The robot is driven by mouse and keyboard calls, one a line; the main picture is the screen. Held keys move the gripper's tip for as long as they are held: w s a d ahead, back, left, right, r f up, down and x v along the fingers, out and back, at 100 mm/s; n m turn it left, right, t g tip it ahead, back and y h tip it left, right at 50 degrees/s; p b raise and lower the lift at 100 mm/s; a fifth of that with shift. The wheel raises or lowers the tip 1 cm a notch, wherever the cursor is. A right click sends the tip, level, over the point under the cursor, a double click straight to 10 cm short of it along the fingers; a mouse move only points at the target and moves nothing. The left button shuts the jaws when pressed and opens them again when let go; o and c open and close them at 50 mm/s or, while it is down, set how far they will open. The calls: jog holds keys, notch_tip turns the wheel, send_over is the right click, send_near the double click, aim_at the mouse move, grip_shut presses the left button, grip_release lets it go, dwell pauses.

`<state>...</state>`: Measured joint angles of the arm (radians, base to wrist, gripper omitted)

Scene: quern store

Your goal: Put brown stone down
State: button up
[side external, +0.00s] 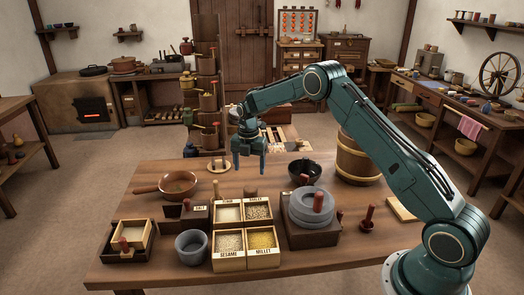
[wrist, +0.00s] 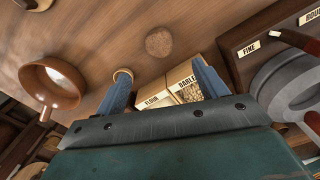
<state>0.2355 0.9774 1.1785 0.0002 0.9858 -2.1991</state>
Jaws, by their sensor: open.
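My gripper (side external: 249,168) hangs fingers down above the far part of the table. In the wrist view its two blue fingers (wrist: 165,86) stand wide apart with nothing held between them. A round, brown, speckled thing (wrist: 159,41) lies on the bare wood beyond the fingertips. It looks like the brown stone, but I cannot tell how thick it is. It is apart from my fingers.
Labelled grain boxes (side external: 230,242) stand below and in front of my gripper. A copper pan (side external: 179,183) is to the left. The grey quern (side external: 300,207) stands to the right, with a dark bowl (side external: 303,168) behind it. Bare wood surrounds the brown thing.

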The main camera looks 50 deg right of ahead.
jog(key=shift+r, duration=0.25)
dwell(0.4)
jog(key=s+a+r+m+t, duration=0.1)
jog(key=s+a+r+m, duration=0.2)
jog(key=s+r, duration=0.35)
jog(key=s+a+r+m+t, duration=0.1)
jog(key=s+a+r+m, duration=0.25)
jog(key=r, duration=0.55)
jog(key=s+a+r+m+t, duration=0.1)
jog(key=s+a+r+m, duration=0.1)
jog(key=s+r+m, duration=0.45)
jog(key=s+a+r+m+t, duration=0.1)
jog(key=s+m, duration=0.3)
jog(key=s, duration=0.8)
jog(key=s+a+r+m+t, duration=0.1)
jog(key=s+a+m, duration=0.3)
jog(key=s, duration=0.7)
jog(key=shift+s+a+r+m+t, duration=0.2)
jog(key=shift+s+r+m+t, duration=0.15)
jog(key=shift+m, duration=0.35)
